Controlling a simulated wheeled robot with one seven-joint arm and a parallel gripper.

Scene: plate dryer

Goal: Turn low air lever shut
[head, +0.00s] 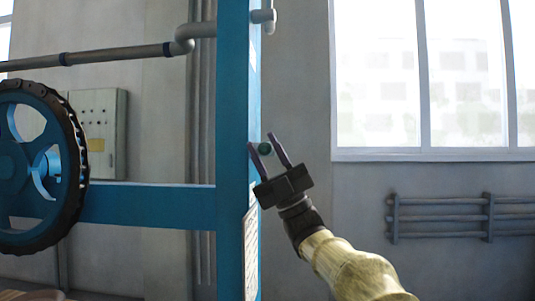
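My gripper (259,140) is open, with its two dark fingers apart and pointing up and to the left. It is beside the right face of the blue upright post (232,110). A small dark teal round piece (266,148) shows between the fingers. It could be the end of the low air lever, but I cannot tell. Whether the fingers touch it is unclear. No lever handle is clearly seen, and the gripper and post may hide part of it.
A grey pipe (120,55) runs to the post's top. A grey wall box (100,125) is behind. A window (430,80) and wall pipes (450,217) are at the right.

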